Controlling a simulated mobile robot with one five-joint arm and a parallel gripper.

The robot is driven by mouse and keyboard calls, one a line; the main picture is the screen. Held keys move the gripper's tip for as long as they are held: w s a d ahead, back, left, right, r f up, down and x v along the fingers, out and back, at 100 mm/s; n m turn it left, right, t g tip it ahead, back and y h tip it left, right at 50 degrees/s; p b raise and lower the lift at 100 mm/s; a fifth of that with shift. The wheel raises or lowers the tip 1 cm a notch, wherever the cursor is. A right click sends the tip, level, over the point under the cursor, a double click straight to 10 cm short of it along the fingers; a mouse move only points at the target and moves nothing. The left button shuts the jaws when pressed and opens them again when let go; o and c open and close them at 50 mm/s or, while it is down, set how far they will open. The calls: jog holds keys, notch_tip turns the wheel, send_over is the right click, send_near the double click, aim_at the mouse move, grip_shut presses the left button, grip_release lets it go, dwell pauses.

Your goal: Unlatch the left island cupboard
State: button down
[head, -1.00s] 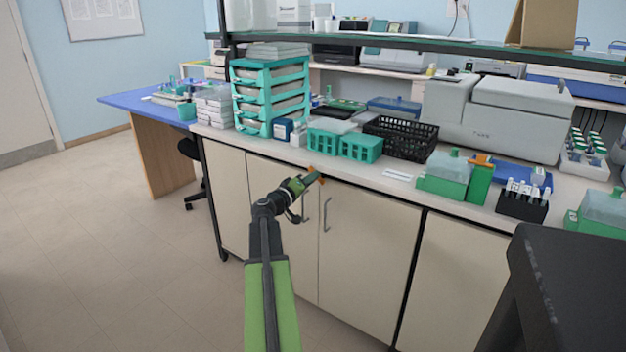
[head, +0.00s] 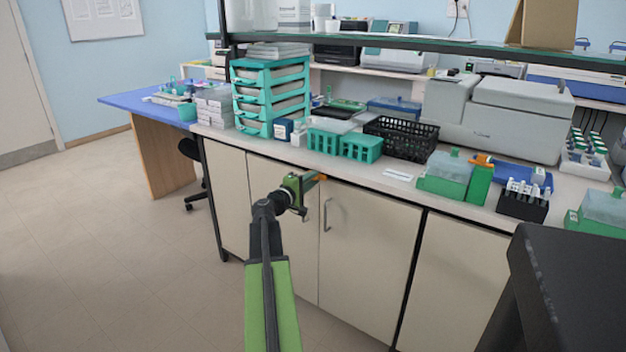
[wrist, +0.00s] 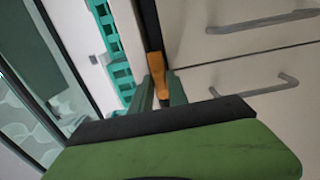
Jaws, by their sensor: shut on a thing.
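The island cupboard (head: 360,255) has two pale doors under the white worktop, with upright grey bar handles near their meeting edges. The right door's handle (head: 326,214) is clear to see; the left door's is partly behind my gripper. An orange latch (head: 322,178) sits at the top of the doors, just below the worktop edge. My gripper (head: 312,182) is at this latch. In the wrist view the orange latch (wrist: 160,78) lies between my two fingers (wrist: 160,92), which are shut on it. Both doors look closed.
Teal racks (head: 345,146), a black basket (head: 400,138) and a teal drawer tower (head: 270,97) stand on the worktop above. A dark block (head: 570,285) stands at the lower right. The floor (head: 120,255) at left is clear.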

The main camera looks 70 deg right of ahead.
jog(key=shift+a, duration=0.1)
dwell(0.3)
jog(key=c, duration=1.4)
grip_release()
jog(key=v, duration=1.7)
jog(key=shift+a, duration=0.2)
jog(key=shift+w, duration=0.1)
